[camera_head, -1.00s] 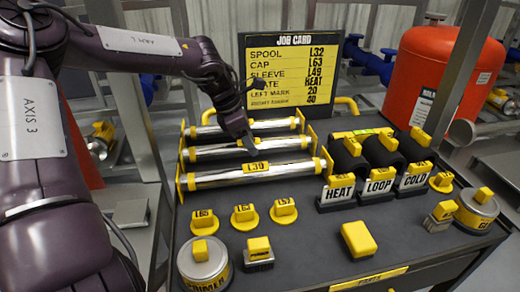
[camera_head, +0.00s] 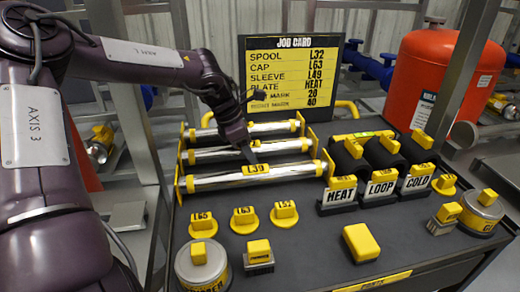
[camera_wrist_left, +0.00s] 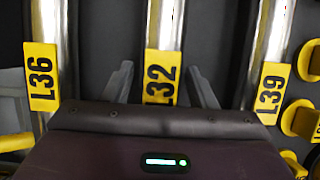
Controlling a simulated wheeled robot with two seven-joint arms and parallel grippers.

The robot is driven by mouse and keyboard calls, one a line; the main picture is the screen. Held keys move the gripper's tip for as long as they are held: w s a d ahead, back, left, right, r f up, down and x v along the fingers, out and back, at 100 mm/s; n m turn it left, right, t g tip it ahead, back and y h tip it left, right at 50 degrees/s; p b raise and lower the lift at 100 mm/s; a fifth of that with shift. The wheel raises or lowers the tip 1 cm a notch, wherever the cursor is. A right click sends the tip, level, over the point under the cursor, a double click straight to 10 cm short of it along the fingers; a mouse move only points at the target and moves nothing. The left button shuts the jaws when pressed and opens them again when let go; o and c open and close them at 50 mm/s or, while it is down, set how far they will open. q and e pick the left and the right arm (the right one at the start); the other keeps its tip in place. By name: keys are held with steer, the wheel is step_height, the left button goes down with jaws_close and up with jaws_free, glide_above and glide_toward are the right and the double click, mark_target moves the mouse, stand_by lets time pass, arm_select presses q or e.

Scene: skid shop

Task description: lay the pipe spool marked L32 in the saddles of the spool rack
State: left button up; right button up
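Three silver spools lie side by side across a stand with yellow end plates (camera_head: 181,165). Spool L32 (camera_head: 285,148) is the middle one; its yellow tag reads L32 in the left wrist view (camera_wrist_left: 158,88). My left gripper (camera_head: 251,154) is down over it and hides its tag in the head view. In the left wrist view the gripper's fingers (camera_wrist_left: 160,86) stand apart, one on each side of L32, with gaps showing. Spool L39 (camera_head: 215,181) is in front and spool L36 (camera_wrist_left: 45,25) behind. I cannot identify separate rack saddles. My right gripper is out of view.
A job card (camera_head: 291,75) stands behind the spools and lists spool L32. Yellow caps (camera_head: 243,219), tins (camera_head: 202,264) and black sleeves (camera_head: 383,153) with HEAT, LOOP and COLD signs stand on the dark bench. A red tank (camera_head: 440,80) is behind.

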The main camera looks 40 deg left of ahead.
arm_select(q)
jaws_close()
steer(key=shift+r, duration=0.1)
steer(key=shift+r+p, duration=2.7)
steer(key=shift+r, duration=0.8)
steer(key=shift+w, duration=0.1)
